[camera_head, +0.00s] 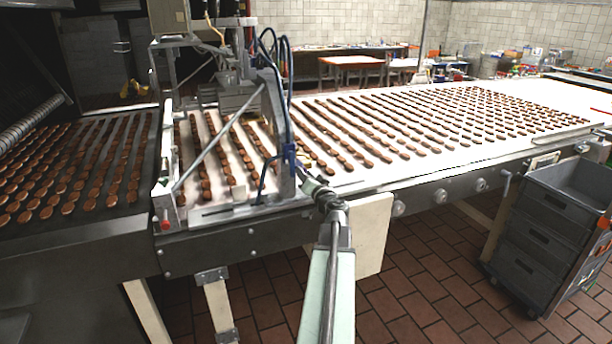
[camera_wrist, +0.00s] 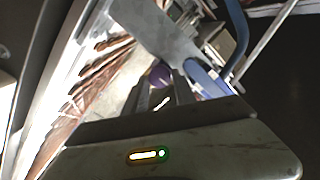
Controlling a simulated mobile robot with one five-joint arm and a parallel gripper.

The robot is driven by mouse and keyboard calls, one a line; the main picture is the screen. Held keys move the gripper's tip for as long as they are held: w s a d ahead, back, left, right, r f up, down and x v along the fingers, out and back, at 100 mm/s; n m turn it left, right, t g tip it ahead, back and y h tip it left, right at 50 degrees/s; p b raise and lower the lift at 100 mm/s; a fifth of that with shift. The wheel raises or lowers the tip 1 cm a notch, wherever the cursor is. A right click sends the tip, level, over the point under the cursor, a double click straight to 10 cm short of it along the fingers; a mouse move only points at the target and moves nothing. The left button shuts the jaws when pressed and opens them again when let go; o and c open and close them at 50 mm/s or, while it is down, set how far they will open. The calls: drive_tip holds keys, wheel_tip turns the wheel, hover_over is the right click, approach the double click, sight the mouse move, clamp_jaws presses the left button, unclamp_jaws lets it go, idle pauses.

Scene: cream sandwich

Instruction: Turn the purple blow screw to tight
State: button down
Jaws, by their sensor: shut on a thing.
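The purple blow screw (camera_wrist: 159,75) shows in the wrist view as a small round purple knob at the tips of my gripper (camera_wrist: 160,92). The gripper's fingers are shut on it. In the head view my gripper (camera_head: 308,182) reaches the front side of the machine over the conveyor. The purple screw cannot be made out there; the gripper and machine parts hide it or it is too small. Its turn angle cannot be told.
A grey metal bracket (camera_wrist: 150,25) and blue hoses (camera_wrist: 237,30) are close to the gripper. The conveyor (camera_head: 420,178) carries rows of brown biscuits. A dark drawer cart (camera_head: 545,235) stands at the right. Tiled floor (camera_head: 430,270) is open in front.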

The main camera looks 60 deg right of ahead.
drive_tip(key=shift+s+f+m, duration=0.1)
drive_tip(key=shift+f+m, duration=0.05)
drive_tip(key=shift+m, duration=8.75)
drive_tip(key=c, duration=1.3)
unclamp_jaws()
